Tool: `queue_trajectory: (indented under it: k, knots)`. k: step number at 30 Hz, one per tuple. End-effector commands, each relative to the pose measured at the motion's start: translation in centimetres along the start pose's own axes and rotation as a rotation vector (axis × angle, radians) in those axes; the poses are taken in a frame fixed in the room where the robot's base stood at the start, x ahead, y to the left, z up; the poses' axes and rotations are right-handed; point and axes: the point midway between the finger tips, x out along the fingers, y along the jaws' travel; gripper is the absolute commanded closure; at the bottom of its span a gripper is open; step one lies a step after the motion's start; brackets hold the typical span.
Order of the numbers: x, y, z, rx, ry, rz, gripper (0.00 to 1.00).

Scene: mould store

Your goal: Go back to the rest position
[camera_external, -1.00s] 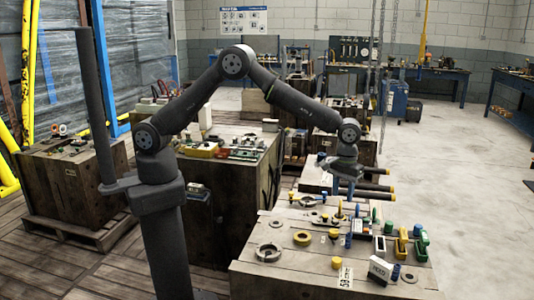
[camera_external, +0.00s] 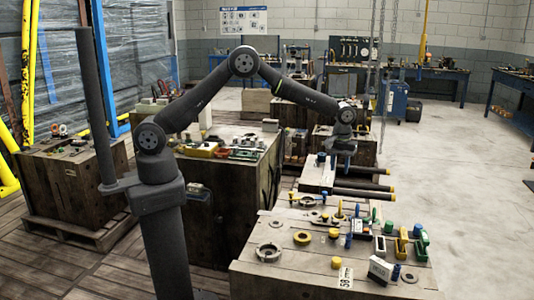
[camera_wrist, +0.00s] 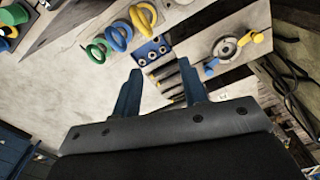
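My gripper (camera_external: 340,160) hangs in the air above the far edge of the front wooden crate top (camera_external: 262,228) in the external view. In the wrist view my gripper (camera_wrist: 160,92) shows two blue fingers spread apart with nothing between them, so it is open and empty. My arm is bent, with its elbow raised high. No held object shows in either view.
A second loaded crate (camera_external: 235,180) stands left. Open floor (camera_external: 465,170) lies right.

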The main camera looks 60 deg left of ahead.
Motion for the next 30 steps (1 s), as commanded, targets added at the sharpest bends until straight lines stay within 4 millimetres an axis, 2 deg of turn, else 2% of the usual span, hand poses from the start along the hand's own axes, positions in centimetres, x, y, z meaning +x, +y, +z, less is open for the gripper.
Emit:
queue_trajectory:
  k: [12, 30]
  knots:
    - [-0.1, -4.8, -7.1, -0.108, 0.001, 0.001, 0.6]
    - [-0.2, -13.0, -15.8, -0.256, 0.0, 0.0, 0.6]
